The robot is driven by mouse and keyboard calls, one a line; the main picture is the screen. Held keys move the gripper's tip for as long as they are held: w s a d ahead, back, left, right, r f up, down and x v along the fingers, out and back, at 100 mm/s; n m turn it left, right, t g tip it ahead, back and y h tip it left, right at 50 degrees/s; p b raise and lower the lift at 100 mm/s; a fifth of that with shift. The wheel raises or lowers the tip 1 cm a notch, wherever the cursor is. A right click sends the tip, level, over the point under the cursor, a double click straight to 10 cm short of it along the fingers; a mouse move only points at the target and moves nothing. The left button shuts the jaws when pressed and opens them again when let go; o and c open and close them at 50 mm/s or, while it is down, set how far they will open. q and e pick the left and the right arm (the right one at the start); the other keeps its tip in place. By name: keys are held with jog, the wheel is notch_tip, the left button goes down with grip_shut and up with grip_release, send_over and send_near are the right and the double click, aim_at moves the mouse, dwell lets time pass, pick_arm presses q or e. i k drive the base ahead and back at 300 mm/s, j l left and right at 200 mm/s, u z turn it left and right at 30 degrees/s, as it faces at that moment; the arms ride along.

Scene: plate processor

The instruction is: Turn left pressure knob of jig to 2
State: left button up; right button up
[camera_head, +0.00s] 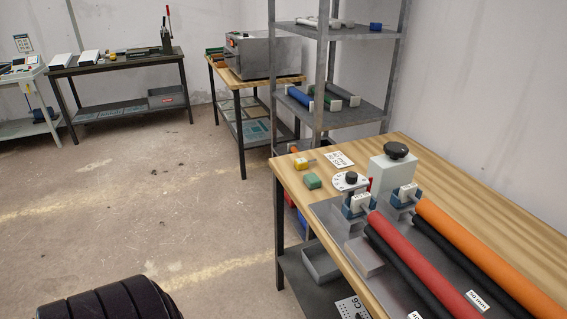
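The jig (325,212) is a grey plate on the wooden table at the right. At its far end is a round white dial (340,182) with marks around its edge and a black knob (351,177) on top. The marks are too small to read, so I cannot tell the knob's setting. Behind and right of it, a pale box (392,172) carries a larger black knob (396,151). A small red part stands between them. Neither of my grippers is in view, and nothing touches the knobs.
Red (430,262) and orange (480,245) rollers lie along the jig, with black bars beside them. A metal shelf (352,105) stands behind. The floor (150,200) left is clear.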

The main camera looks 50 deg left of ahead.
aim_at(343, 182)
jog(key=u, duration=1)
